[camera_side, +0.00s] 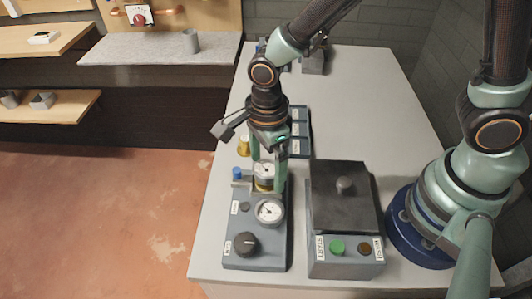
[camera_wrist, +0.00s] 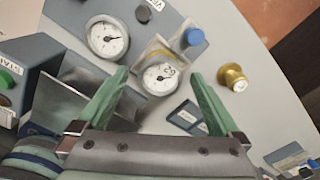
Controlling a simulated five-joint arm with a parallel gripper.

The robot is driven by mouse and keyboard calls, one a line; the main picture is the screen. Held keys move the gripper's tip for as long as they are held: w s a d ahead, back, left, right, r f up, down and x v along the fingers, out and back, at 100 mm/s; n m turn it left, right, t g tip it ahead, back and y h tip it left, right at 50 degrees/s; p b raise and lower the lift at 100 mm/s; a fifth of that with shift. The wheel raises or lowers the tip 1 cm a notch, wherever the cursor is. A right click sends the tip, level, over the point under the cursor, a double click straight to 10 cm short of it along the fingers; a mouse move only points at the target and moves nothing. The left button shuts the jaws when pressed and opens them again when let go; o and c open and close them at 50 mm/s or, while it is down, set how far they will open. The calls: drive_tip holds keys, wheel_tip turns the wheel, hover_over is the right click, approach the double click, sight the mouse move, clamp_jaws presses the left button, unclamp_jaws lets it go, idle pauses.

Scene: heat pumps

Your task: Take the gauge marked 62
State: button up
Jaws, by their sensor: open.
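A round white-faced gauge with a dark needle (camera_wrist: 160,76) sits between my fingers in the wrist view. Its face carries a marking that looks like 62, turned in the picture. In the side view this gauge (camera_side: 264,171) is at the far end of the grey control panel (camera_side: 258,225), partly behind a finger. My gripper (camera_wrist: 160,73) is open, one green finger on each side of the gauge, with gaps visible in the wrist view. It also shows in the side view (camera_side: 268,172). A second gauge (camera_side: 270,211) is on the panel; it shows in the wrist view too (camera_wrist: 107,38).
A blue knob (camera_side: 237,173) and a brass fitting (camera_side: 243,146) are close by. A black knob (camera_side: 246,243) is on the panel's near end. A dark-lidded box (camera_side: 343,195) with a green button stands right. The table's back right (camera_side: 365,100) is clear.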

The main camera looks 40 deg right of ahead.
drive_tip(key=shift+f, duration=0.55)
clamp_jaws()
